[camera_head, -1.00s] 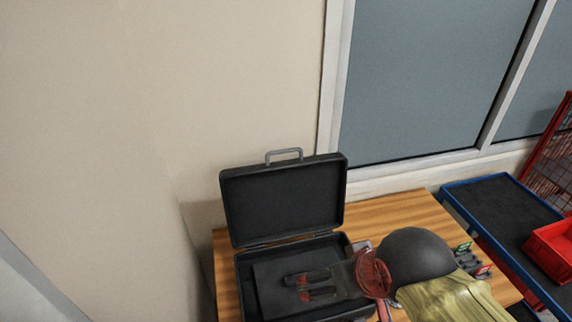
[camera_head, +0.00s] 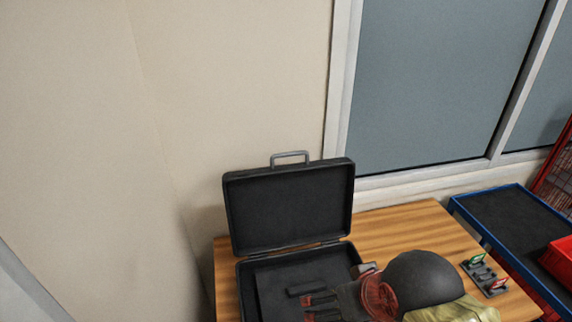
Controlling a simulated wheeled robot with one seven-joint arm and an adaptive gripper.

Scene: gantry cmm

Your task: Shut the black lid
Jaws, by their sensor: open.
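The black lid (camera_head: 290,208) belongs to a black case and stands open, nearly upright, with a grey handle (camera_head: 290,156) on its top edge. The case's lower half (camera_head: 246,290) sits on the wooden table, joined to the lid by hinges. A small dark block (camera_head: 307,287) shows inside the case. My gripper (camera_head: 318,307) is open over the case's lower half, in front of the lid and apart from it. The front of the case is cut off by the picture's lower edge, and my arm hides its right front part.
The wooden table (camera_head: 400,228) has clear room right of the lid. Small dark items with green and red tags (camera_head: 485,273) lie at its right. A blue-edged cart (camera_head: 510,222) with a red bin (camera_head: 559,262) stands further right. A wall is behind.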

